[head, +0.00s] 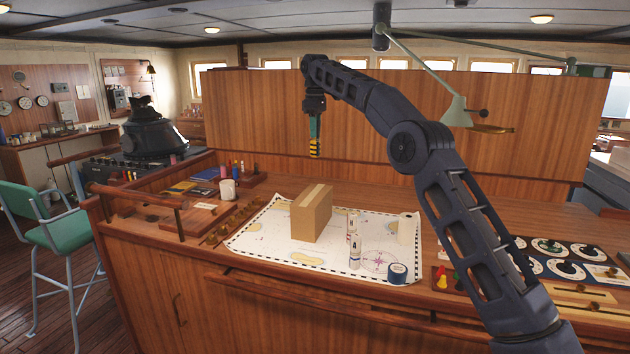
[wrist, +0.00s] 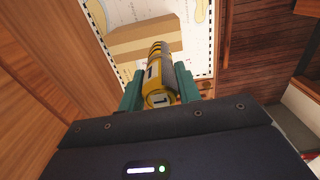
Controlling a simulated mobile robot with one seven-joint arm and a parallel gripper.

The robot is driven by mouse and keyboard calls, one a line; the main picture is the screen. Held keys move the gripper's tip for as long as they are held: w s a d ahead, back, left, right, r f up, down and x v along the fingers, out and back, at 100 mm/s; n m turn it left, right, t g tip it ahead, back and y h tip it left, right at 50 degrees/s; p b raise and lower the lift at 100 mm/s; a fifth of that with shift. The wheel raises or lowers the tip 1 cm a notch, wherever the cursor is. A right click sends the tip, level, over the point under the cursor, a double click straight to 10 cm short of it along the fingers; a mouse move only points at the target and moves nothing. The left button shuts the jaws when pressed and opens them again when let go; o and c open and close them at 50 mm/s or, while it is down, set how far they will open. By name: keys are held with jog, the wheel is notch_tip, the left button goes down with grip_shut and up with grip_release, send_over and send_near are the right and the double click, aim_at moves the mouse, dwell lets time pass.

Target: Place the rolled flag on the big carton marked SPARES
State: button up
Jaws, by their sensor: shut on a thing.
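My gripper (head: 315,128) is shut on the rolled flag (head: 315,149), a short roll with yellow and black bands that hangs upright below the fingers. In the wrist view, the teal fingers of my gripper (wrist: 158,82) clasp the flag (wrist: 158,68) from both sides. A brown carton (head: 311,215) with a pale tape strip stands on the chart. My gripper and the flag are in the air above the carton's level, apart from it. The carton also shows in the wrist view (wrist: 128,44), partly behind the flag. I cannot read any SPARES marking on it.
The chart (head: 262,238) lies on the wooden desk. White bottles (head: 354,245), a white roll (head: 407,228) and a blue tape roll (head: 397,273) stand right of the carton. A mug (head: 227,189) is at left. A wooden partition (head: 260,115) rises behind the desk.

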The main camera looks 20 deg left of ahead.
notch_tip(320, 180, down, 18)
jog(key=shift+r, duration=0.25)
dwell(0.4)
jog(key=shift+f, duration=0.15)
jog(key=o, duration=1)
